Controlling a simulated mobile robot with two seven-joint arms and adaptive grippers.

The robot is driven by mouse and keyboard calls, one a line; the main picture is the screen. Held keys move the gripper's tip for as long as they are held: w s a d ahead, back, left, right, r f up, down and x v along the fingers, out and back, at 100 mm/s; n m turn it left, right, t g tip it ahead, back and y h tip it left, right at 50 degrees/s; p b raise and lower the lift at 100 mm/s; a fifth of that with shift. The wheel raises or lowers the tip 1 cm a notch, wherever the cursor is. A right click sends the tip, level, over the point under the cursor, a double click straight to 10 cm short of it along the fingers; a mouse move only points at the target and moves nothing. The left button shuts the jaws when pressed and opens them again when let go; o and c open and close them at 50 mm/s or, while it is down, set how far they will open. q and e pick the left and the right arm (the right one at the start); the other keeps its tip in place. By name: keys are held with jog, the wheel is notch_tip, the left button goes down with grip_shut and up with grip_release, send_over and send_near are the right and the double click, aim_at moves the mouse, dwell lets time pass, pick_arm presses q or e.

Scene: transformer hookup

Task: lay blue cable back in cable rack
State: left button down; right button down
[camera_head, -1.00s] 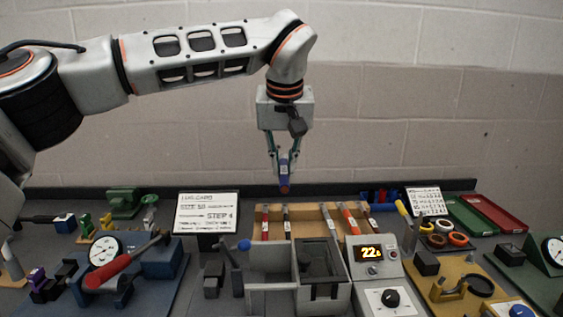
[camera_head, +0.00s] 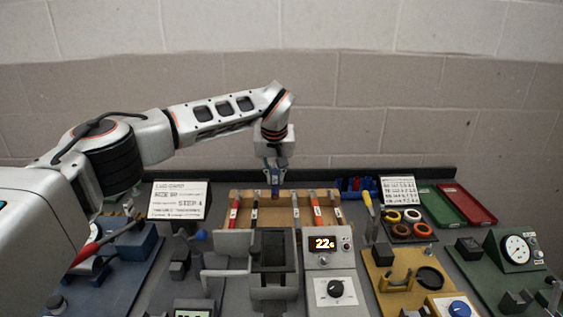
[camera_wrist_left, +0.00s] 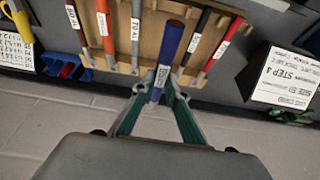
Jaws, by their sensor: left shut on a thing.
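My left gripper (camera_head: 273,180) is shut on the blue cable (camera_head: 275,192), just over the back middle of the wooden cable rack (camera_head: 265,196). In the left wrist view, the blue cable (camera_wrist_left: 168,50) with a white label lies between the fingertips of the gripper (camera_wrist_left: 158,92). It extends over the open middle of the rack (camera_wrist_left: 150,40); I cannot tell whether it touches the rack. My right gripper does not show.
A grey open fixture (camera_head: 274,262) and a meter reading 22 (camera_head: 322,243) stand in front of the rack. A sign (camera_head: 178,200) stands to its left. A blue bin (camera_head: 356,186) and a yellow-handled tool (camera_head: 368,202) are to its right.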

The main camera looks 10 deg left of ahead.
pick_arm(q)
jog(key=shift+w+f, duration=0.2)
jog(key=shift+f, duration=0.2)
jog(key=shift+a, duration=0.1)
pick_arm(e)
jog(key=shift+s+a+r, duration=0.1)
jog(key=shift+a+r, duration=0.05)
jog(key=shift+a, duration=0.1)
pick_arm(q)
jog(key=shift+f+b, duration=0.4)
jog(key=shift+f, duration=4.85)
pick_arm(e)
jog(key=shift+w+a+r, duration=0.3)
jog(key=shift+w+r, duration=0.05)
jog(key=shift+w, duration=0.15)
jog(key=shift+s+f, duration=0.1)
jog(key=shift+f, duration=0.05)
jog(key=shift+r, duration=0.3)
pick_arm(q)
jog(key=shift+f+p, duration=0.3)
